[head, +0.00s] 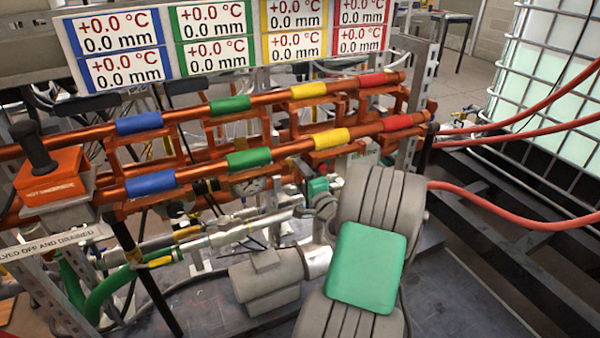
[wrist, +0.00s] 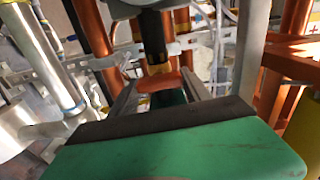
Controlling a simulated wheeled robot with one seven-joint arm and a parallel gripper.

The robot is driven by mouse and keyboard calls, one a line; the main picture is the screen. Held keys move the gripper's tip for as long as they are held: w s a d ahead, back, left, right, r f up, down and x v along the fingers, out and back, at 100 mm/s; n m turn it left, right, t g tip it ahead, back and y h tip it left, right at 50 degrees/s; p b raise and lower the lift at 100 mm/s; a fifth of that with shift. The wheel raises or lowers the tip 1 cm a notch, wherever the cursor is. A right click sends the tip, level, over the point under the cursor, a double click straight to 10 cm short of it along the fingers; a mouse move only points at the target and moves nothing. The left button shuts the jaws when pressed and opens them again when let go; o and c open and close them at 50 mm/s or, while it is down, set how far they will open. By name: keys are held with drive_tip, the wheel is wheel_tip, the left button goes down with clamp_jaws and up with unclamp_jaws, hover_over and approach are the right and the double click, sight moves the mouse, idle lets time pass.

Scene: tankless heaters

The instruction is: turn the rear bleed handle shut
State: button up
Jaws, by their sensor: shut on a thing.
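In the wrist view, my gripper (wrist: 163,82) reaches forward with its two grey fingers on either side of a small orange-red handle (wrist: 174,79). It is shut on this handle, which I take to be the rear bleed handle. A dark cylindrical part with a yellowish collar (wrist: 160,68) stands just beyond it. The exact finger contact is hard to see. In the head view, my grey arm with its green cover blocks the gripper's fingers and the handle from sight.
Two copper-orange pipes (head: 270,97) with blue, green, yellow and red bands run across the head view. Grey fittings and a grey motor-like housing (head: 265,282) lie below. Red hoses (head: 500,210) and a caged white tank (head: 555,80) are at the right. Space around the gripper is tight.

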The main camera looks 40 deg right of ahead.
idle(0.4)
drive_tip(key=o, duration=1.1)
drive_tip(key=shift+s, duration=0.1)
drive_tip(key=v, duration=0.7)
drive_tip(key=shift+s+a, duration=0.2)
drive_tip(key=shift+s, duration=0.1)
